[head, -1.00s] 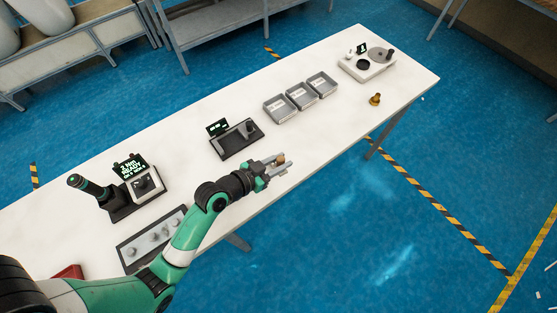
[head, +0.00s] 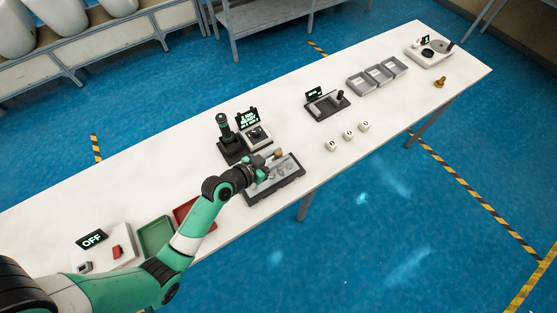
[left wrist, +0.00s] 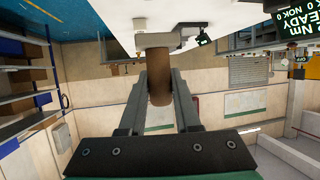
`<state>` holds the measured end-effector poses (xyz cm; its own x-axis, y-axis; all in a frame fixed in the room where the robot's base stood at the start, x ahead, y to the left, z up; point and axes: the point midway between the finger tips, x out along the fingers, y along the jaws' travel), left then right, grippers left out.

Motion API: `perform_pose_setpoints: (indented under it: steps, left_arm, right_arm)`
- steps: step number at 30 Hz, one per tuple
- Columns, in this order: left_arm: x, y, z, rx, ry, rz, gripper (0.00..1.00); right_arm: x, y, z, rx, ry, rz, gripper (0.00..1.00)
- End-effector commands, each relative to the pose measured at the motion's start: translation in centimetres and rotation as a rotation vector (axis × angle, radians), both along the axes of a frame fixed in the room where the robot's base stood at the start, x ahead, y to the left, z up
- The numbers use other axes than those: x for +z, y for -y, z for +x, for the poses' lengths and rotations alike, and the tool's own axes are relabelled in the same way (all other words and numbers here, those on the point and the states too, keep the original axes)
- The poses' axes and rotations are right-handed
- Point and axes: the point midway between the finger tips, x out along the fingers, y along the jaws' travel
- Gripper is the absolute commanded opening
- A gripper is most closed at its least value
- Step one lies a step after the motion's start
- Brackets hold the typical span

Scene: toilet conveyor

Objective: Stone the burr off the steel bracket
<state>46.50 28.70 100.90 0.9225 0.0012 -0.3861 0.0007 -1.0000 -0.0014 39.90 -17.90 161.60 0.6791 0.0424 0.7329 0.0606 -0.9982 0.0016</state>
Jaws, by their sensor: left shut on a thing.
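My left gripper (head: 272,158) is shut on a brown, rounded handle-like piece (head: 277,154). In the left wrist view the piece (left wrist: 159,75) stands between the two fingers, with a pale block at its far end. The gripper is above the back part of a dark tray (head: 270,197). Several small grey metal parts (head: 283,169) lie in that tray, partly hidden by the gripper. I cannot tell which of them is the steel bracket, and no burr can be made out. My right gripper is not in view.
Behind the tray stand a black-and-green tool (head: 223,128) and a lit display (head: 248,118). Three white cubes (head: 348,135) sit to the right. The table's back left is clear.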

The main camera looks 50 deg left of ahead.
Motion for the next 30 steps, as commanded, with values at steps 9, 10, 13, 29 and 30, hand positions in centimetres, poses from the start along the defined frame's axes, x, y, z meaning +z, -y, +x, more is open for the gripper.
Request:
perform_pose_setpoints:
  steps: [9,10,13,29,30]
  left_arm:
    - [-0.1,-0.3,0.0,0.005,0.001,0.000,0.00]
    - [-0.3,-0.3,0.0,0.005,0.001,0.000,0.00]
    - [-1.1,-0.3,0.0,0.005,0.001,0.000,0.00]
    - [-6.6,-0.3,0.0,0.005,0.000,0.000,0.00]
    - [-6.7,-0.3,0.0,0.005,0.000,0.000,0.00]
  right_arm:
    - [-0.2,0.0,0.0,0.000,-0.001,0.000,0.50]
    - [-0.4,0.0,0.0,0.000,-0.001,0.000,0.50]
    - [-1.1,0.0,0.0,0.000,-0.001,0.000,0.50]
    - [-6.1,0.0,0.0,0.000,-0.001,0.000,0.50]
    - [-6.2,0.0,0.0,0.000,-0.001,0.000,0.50]
